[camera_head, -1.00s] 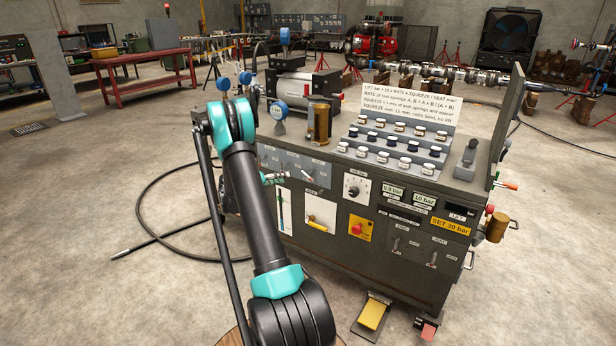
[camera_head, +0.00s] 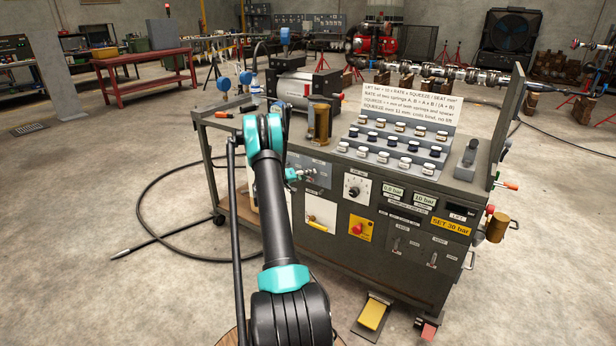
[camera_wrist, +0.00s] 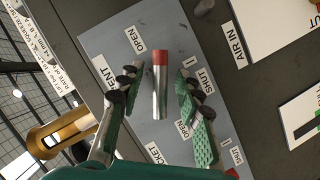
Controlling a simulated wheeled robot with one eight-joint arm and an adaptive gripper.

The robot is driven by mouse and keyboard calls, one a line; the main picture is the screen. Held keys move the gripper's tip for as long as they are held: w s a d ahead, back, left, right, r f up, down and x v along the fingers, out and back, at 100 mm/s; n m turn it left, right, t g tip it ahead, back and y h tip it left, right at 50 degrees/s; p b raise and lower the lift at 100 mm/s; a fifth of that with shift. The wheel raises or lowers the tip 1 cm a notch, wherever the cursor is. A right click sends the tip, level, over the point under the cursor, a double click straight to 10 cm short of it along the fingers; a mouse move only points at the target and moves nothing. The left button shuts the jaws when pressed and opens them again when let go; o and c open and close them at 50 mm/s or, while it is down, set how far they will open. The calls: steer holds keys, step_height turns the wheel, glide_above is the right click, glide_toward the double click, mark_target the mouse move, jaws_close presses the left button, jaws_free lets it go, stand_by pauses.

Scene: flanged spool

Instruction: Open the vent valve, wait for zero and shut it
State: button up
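The vent valve lever (camera_wrist: 159,85) is a metal bar with a red tip on a grey panel (camera_wrist: 100,38) in the wrist view. "VENT" and "OPEN" labels are left of it, a "SHUT" label right. My gripper (camera_wrist: 157,76) is open, its green fingers on either side of the lever with gaps visible; whether it is at the lever's depth is unclear. In the head view my gripper (camera_head: 300,175) is at the bench front, hiding the lever. The left display (camera_head: 393,190) appears to read 0.0 bar, in small print.
A second red lever (camera_wrist: 231,173) shows at the wrist view's bottom edge. A brass cylinder (camera_wrist: 62,132) is at lower left. On the bench front are a dial (camera_head: 356,187) and a red knob on a yellow plate (camera_head: 361,228). A hose lies on the floor at left.

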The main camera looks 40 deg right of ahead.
jaws_close()
stand_by(0.3)
stand_by(0.3)
steer(key=m+t+y, duration=0.1)
steer(key=m, duration=0.1)
steer(key=m+t+y, duration=0.1)
steer(key=m, duration=0.1)
steer(key=shift+m, duration=0.4)
steer(key=m+t+y, duration=0.1)
steer(key=m+t, duration=0.1)
steer(key=m, duration=0.1)
steer(key=shift+w+m+t, duration=0.1)
steer(key=shift+m+t, duration=0.2)
steer(key=shift+t, duration=0.1)
stand_by(0.4)
jaws_free()
